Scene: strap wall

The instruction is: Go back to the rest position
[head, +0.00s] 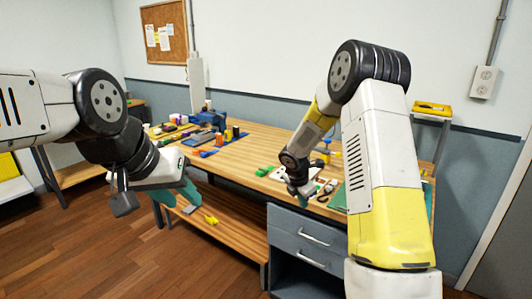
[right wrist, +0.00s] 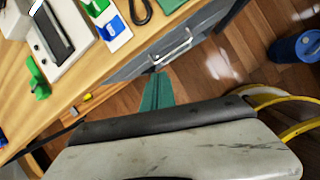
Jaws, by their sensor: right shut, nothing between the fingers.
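My left gripper (head: 177,197) hangs at the left in the head view, in front of the workbench. Its two teal fingers look apart, with nothing visible between them. My right arm reaches over the bench's front edge in the head view, its dark wrist above the drawers; its fingers are hard to make out there. In the right wrist view my right gripper (right wrist: 157,92) shows teal fingers together and empty, in front of the grey drawer front.
The wooden workbench (head: 240,150) carries several tools and small parts, including a blue vise (head: 208,114). A grey drawer unit (head: 308,240) stands below its front. A yellow item (head: 211,219) lies on the lower shelf. A blue bin (right wrist: 297,48) stands on the floor. Open floor lies left.

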